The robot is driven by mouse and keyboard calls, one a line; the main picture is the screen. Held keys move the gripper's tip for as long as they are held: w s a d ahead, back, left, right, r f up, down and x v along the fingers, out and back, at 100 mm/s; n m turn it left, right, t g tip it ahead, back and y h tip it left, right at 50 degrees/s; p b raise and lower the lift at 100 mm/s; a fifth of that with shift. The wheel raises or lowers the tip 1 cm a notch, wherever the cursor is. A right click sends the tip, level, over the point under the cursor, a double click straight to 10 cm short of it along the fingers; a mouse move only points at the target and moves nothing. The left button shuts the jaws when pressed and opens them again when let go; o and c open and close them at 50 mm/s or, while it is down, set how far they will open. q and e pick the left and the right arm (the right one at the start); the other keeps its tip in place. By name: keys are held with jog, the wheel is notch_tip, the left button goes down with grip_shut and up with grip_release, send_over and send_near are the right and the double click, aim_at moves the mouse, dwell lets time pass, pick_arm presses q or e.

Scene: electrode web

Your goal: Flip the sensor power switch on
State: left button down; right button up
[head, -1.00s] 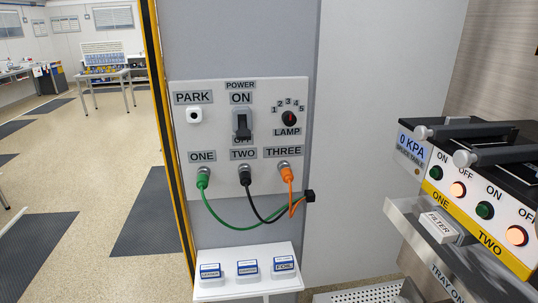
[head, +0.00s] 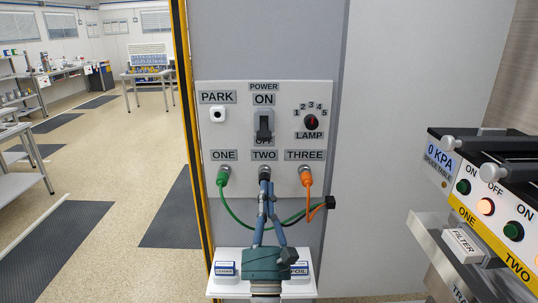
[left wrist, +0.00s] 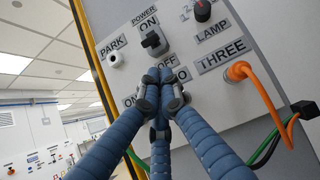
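The sensor power switch (head: 264,127) is a black lever on a grey plate, between the ON and OFF labels of a white panel (head: 240,178). Its lever hangs down over the top of the OFF label. It also shows in the left wrist view (left wrist: 153,42), just beyond the fingertips. My left gripper (head: 265,178) points up at the panel, its blue fingers drawn together, holding nothing I can see. Its tips (left wrist: 160,76) appear just below the switch and cover part of the lower labels; the exact gap is unclear. My right gripper is out of view.
Green, black and orange cables (head: 309,190) hang below. A small shelf (head: 230,285) with labelled boxes is under the panel. A control box (head: 490,200) stands at the right.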

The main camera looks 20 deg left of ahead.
aim_at(264, 129)
pick_arm(q)
jog(key=shift+a, duration=0.1)
jog(key=p+x, duration=0.4)
jog(key=x, duration=0.5)
jog(key=shift+r+p, duration=0.1)
jog(key=shift+p, duration=0.25)
jog(key=shift+w+a+r, duration=0.1)
jog(key=shift+w+r, duration=0.1)
jog(key=shift+w, duration=0.25)
jog(key=shift+w+a, duration=0.1)
